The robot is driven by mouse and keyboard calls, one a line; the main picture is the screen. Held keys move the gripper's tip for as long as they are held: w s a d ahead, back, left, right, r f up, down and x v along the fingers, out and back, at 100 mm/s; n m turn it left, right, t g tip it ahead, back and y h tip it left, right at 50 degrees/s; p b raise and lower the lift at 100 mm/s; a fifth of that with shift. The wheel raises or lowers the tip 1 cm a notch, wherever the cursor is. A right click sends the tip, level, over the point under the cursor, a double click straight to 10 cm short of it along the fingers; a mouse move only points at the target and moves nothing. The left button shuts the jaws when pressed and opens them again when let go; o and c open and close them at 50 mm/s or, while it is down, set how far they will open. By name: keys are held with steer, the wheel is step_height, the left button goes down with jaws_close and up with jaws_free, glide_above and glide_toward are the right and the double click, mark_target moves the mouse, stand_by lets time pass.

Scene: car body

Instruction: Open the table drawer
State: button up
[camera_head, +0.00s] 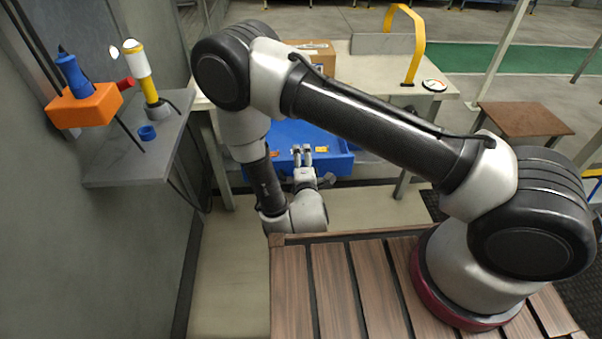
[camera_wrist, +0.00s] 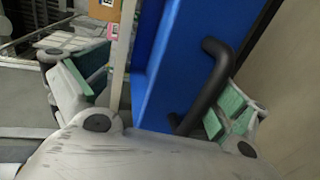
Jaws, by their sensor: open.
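The blue table drawer (camera_head: 335,162) sits below the white table top (camera_head: 352,70), partly hidden by my arm. Its inside seems to show from above, with small orange items in it. In the wrist view the blue drawer front (camera_wrist: 190,50) carries a black bar handle (camera_wrist: 212,85). My gripper (camera_head: 304,155) is in front of the drawer. Its green-padded fingers are spread wide in the wrist view (camera_wrist: 155,95), one on each side of the handle, which is closer to the right finger. I cannot tell whether that finger touches it.
A grey wall shelf (camera_head: 150,135) at left holds an orange block (camera_head: 85,106) with a blue tool and a yellow-white cylinder (camera_head: 140,75). A cardboard box (camera_head: 315,55) and a yellow arch (camera_head: 414,45) stand on the table. A brown stool (camera_head: 525,120) is at right.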

steer(key=r, duration=0.5)
steer(key=shift+s+r, duration=0.2)
steer(key=shift+r, duration=0.2)
steer(key=c, duration=0.4)
steer(key=shift+f, duration=0.1)
steer(key=c, duration=0.8)
steer(key=shift+o, duration=1.2)
steer(key=s+a+f, duration=0.1)
steer(key=s+f, duration=0.2)
steer(key=f, duration=0.5)
steer(key=shift+s+a+n+y, duration=0.25)
steer(key=shift+a+n+y, duration=0.05)
steer(key=shift+a+n, duration=0.1)
steer(key=shift+m, duration=0.4)
steer(key=x, duration=0.8)
steer(key=shift+d+f, duration=0.1)
jaws_close()
